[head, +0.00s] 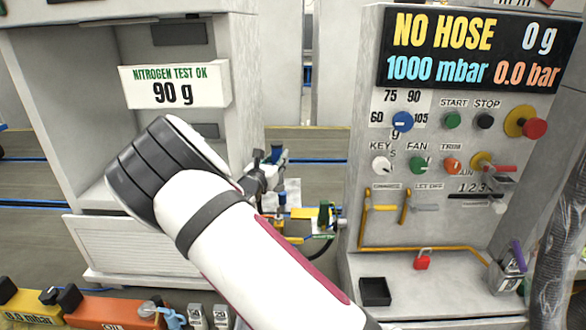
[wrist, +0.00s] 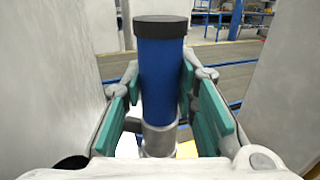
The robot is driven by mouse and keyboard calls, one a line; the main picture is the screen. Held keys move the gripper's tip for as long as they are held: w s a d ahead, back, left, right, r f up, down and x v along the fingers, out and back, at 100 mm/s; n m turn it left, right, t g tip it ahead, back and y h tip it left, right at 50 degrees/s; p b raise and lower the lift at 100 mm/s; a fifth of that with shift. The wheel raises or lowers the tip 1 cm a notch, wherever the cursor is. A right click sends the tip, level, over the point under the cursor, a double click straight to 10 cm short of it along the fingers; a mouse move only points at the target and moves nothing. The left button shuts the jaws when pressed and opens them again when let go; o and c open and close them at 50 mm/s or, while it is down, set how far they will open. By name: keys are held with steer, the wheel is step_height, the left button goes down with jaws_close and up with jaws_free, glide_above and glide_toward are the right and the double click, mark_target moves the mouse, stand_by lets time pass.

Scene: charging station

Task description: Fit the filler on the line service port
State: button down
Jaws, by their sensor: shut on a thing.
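My gripper (wrist: 166,100) is shut on a blue cylinder with a black top and a grey metal collar, apparently the filler (wrist: 161,65). The cylinder stands upright between the teal finger pads in the wrist view. In the head view my gripper (head: 268,172) is partly hidden behind my white arm, in the gap between the two grey cabinets. Just below and right of it is a pipe assembly with yellow, blue and green parts (head: 322,214). It may carry the line service port, but I cannot pick the port out. The filler's lower end is hidden.
The right cabinet's display (head: 480,52) reads NO HOSE, 0 g, 1000 mbar, 0.0 bar. The left cabinet's sign (head: 174,86) reads NITROGEN TEST OK, 90 g. A black tray (head: 375,292) and a red padlock (head: 422,261) are on the right ledge. Cabinet walls flank my gripper closely.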

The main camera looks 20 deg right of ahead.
steer(key=shift+w+a, duration=0.1)
steer(key=shift+a, duration=0.05)
stand_by(0.4)
steer(key=b, duration=0.1)
glide_above(276, 191)
steer(key=w, duration=0.1)
steer(key=shift+w+d+f, duration=0.1)
steer(key=shift+d+f, duration=0.1)
steer(key=shift+f, duration=1.25)
steer(key=shift+d+f, duration=0.15)
steer(key=shift+f, duration=1.25)
steer(key=shift+p, duration=0.3)
steer(key=shift+f+b, duration=0.85)
steer(key=shift+f, duration=1.8)
steer(key=c, duration=1.2)
jaws_free()
steer(key=v, duration=1.2)
